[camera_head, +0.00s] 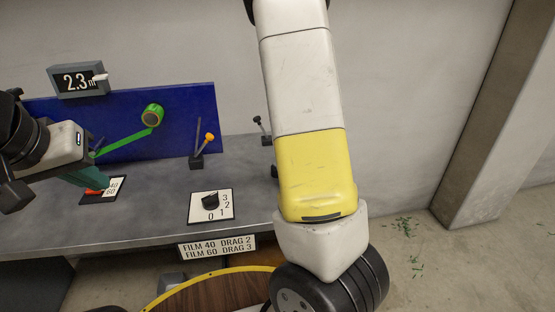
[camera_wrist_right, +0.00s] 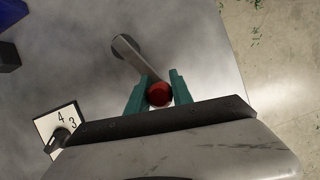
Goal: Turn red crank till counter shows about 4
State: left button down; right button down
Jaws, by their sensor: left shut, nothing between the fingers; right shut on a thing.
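The counter (camera_head: 80,80) reads 2.3 m at the back left in the head view. The crank's red knob (camera_wrist_right: 159,94) is between the teal fingers of my right gripper (camera_wrist_right: 160,88) in the right wrist view, and the gripper is shut on it. The grey crank arm (camera_wrist_right: 137,58) runs from the knob up and left to its round hub (camera_wrist_right: 125,45). In the head view my right arm hides the crank and this gripper. My left gripper (camera_head: 92,179) is shut and empty, beside a red lever (camera_head: 97,191) on the 40/60 plate (camera_head: 114,188); I cannot tell whether they touch.
A green roll (camera_head: 152,115) sits on a blue panel (camera_head: 185,104), with a green strip running left. An orange-knobbed lever (camera_head: 208,139) and a numbered dial (camera_head: 211,204) stand on the grey bench (camera_head: 150,225). A sign reads FILM 40 DRAG 2, FILM 60 DRAG 3 (camera_head: 217,247).

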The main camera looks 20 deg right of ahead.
jog(key=shift+a, duration=0.1)
jog(key=c, duration=1.1)
grip_release()
jog(key=shift+v, duration=3.9)
